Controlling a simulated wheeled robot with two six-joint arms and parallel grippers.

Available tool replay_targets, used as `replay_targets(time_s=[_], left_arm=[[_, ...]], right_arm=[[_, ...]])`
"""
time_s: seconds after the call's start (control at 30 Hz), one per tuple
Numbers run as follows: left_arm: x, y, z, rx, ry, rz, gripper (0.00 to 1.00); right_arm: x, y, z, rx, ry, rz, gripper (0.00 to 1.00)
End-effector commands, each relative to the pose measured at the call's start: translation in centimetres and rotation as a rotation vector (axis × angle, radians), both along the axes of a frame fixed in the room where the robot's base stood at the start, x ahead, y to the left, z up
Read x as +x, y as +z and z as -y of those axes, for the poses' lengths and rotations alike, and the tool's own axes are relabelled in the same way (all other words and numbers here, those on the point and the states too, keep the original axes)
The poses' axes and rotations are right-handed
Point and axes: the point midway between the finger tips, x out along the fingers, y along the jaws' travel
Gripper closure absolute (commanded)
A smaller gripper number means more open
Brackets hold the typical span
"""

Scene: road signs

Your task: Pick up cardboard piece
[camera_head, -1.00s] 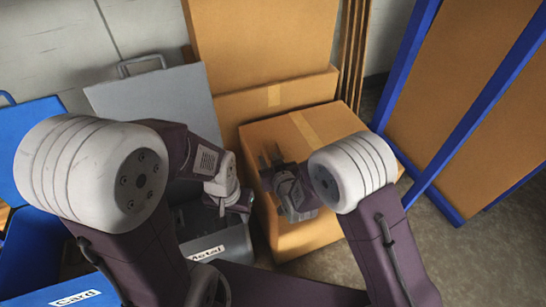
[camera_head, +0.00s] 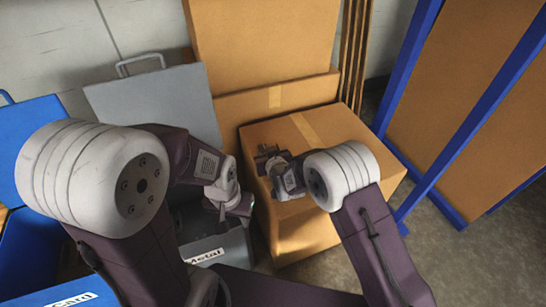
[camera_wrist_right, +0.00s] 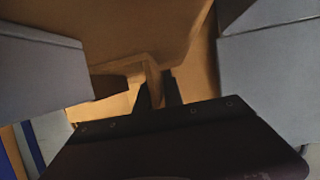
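No loose cardboard piece can be told apart for sure. A closed cardboard box (camera_head: 335,125) with tape on top stands right of the grey metal bin. My right gripper (camera_head: 267,158) is over the left edge of its top. In the right wrist view, its two dark fingers (camera_wrist_right: 158,92) are apart, with a tan cardboard surface (camera_wrist_right: 135,30) beyond and a narrow cardboard strip showing at the gap. I cannot tell whether they touch it. My left gripper (camera_head: 226,208) hangs over the metal bin, its fingers too small to read.
The grey bin (camera_head: 235,243) labelled Metal has its lid (camera_head: 150,100) raised. A blue bin (camera_head: 30,250) labelled Card is at the left. Tall cardboard (camera_head: 260,40) stands behind the box. A blue-framed brown board (camera_head: 475,90) is at the right, with bare floor (camera_head: 440,250) in front.

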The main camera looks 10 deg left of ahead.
Motion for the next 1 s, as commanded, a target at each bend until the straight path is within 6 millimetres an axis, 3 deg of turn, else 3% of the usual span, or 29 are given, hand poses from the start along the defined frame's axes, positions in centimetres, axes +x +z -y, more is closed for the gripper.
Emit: replay_targets(time_s=[0.43,0.7,1.0], left_arm=[[0.0,0.3,0.0,0.0,0.0,0.0,0.64],[0.0,3.2,0.0,0.0,0.0,0.0,0.64],[0.0,6.0,0.0,0.0,0.0,0.0,0.64]], right_arm=[[0.0,0.5,0.0,0.001,0.0,0.001,1.0],[0.0,5.0,0.0,0.001,0.0,0.002,1.0],[-4.0,8.9,6.1,-0.001,-0.002,-0.002,1.0]])
